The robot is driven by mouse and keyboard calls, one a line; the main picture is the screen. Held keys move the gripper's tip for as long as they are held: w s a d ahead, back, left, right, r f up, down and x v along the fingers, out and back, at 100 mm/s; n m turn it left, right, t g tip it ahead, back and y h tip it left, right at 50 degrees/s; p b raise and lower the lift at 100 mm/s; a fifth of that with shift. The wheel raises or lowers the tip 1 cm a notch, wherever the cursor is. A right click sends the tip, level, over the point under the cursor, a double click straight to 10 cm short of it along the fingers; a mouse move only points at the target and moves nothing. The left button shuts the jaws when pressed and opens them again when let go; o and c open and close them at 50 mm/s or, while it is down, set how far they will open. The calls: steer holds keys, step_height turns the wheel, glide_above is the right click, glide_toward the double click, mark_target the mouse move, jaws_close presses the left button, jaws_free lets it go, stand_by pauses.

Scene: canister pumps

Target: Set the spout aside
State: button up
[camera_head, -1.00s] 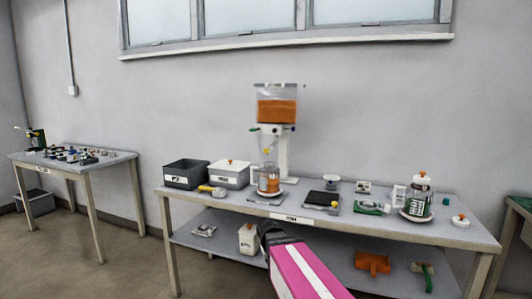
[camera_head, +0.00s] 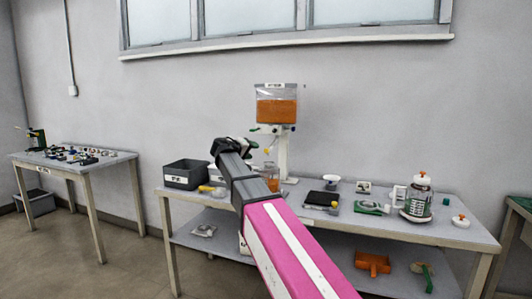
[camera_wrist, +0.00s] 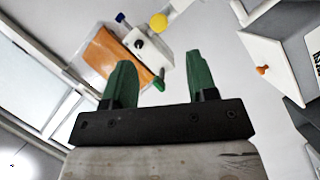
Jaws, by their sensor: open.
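I cannot tell for sure which part is the spout. A dispenser with an orange-filled clear tank (camera_head: 276,105) stands at the back of the table. Its white stand (camera_head: 283,150) is partly hidden by my arm. In the wrist view the orange tank (camera_wrist: 125,57) shows tilted, with a green lever (camera_wrist: 158,84), a yellow ball (camera_wrist: 159,22) and a blue knob (camera_wrist: 120,17) near its white body.
An orange-filled jar (camera_head: 271,176) stands below the dispenser, partly hidden. A dark grey bin (camera_head: 187,174) is at the left end. A white lidded box with an orange knob (camera_wrist: 263,69) shows in the wrist view. A clear canister (camera_head: 418,200) and black scale (camera_head: 322,198) stand rightward.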

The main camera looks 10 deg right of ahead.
mark_target(265, 151)
steer(key=x, duration=1)
steer(key=shift+w+d, duration=0.25)
